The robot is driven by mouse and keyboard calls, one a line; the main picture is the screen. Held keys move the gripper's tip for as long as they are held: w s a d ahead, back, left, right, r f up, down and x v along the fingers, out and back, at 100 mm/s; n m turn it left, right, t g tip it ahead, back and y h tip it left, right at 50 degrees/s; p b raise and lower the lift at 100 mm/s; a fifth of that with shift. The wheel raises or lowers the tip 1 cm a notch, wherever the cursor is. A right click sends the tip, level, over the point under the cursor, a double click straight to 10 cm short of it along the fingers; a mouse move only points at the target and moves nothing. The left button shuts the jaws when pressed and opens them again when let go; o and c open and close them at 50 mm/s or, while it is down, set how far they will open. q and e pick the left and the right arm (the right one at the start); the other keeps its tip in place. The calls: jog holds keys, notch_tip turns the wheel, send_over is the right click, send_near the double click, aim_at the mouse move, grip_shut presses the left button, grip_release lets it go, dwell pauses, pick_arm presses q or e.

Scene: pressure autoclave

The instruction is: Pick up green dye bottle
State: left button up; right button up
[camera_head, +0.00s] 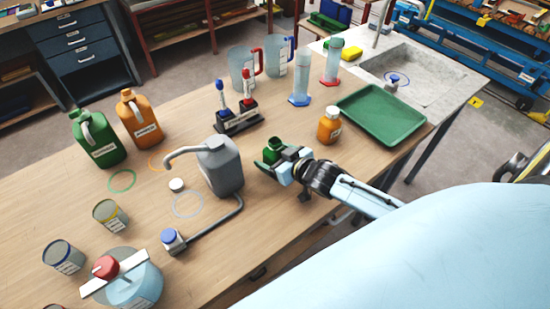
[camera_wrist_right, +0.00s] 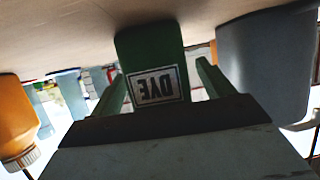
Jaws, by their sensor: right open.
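The green dye bottle (camera_head: 275,147) stands on the wooden table, right of the grey jug. My right gripper (camera_head: 272,161) is at the bottle, with its jaws open around its sides. In the right wrist view the bottle (camera_wrist_right: 150,45) shows upside down with a white "DYE" label, between the two green fingers of the gripper (camera_wrist_right: 159,72). A gap shows between the bottle and the right-hand finger; contact at the left-hand finger is unclear. The bottle's lower part is hidden by the gripper in the head view. My left gripper is out of view.
The grey jug (camera_head: 222,168) stands close on the left, with a spout and pipe. An orange bottle (camera_head: 329,127) stands to the right, before the green tray (camera_head: 382,113). A rack with blue and red tops (camera_head: 238,122) is behind. Bare tabletop lies in front.

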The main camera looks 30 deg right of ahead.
jog(key=c, duration=1.3)
